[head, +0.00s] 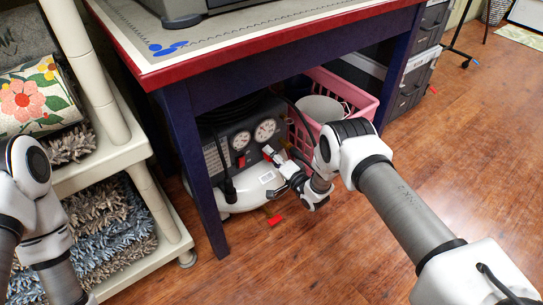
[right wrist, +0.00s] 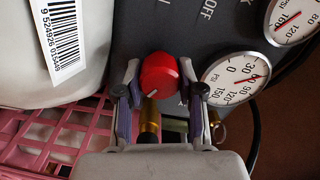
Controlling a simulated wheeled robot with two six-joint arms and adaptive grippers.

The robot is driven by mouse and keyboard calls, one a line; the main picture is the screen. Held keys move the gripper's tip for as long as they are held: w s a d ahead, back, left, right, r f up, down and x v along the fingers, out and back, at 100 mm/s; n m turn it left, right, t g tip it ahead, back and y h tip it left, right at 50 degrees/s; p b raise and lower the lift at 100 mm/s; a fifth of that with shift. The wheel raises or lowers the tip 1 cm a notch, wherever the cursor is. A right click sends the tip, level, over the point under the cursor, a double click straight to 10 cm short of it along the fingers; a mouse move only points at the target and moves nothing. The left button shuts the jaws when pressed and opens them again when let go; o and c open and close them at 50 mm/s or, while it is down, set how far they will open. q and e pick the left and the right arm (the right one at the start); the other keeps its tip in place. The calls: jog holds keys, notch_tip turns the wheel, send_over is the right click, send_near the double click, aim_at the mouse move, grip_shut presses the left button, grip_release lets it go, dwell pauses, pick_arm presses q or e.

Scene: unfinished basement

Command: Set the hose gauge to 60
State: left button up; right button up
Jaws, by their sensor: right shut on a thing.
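The red knob (right wrist: 158,74) sits between the two fingers of my right gripper (right wrist: 160,95), which is shut on it. A pale mark shows on the knob's lower edge. The hose gauge (right wrist: 235,78) is just right of the knob, with numbers from 0 to 150; its red needle points between 30 and 90, about where 60 lies. In the head view the gauge (head: 241,140) is on the dark panel of the compressor (head: 236,195) under the table, and my right gripper (head: 276,170) reaches in there. My left gripper is outside the head view.
A second gauge (head: 265,130) is beside the first. A pink basket (head: 358,95) stands to the right of the compressor. The table (head: 260,50) overhangs it, and a table leg (head: 200,180) stands in front at the left. A shelf (head: 160,215) is further left.

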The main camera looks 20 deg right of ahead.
jog(key=shift+m, duration=0.3)
jog(key=o, duration=1.1)
jog(key=shift+o, duration=0.2)
jog(key=v, duration=1.2)
jog(key=shift+s, duration=0.1)
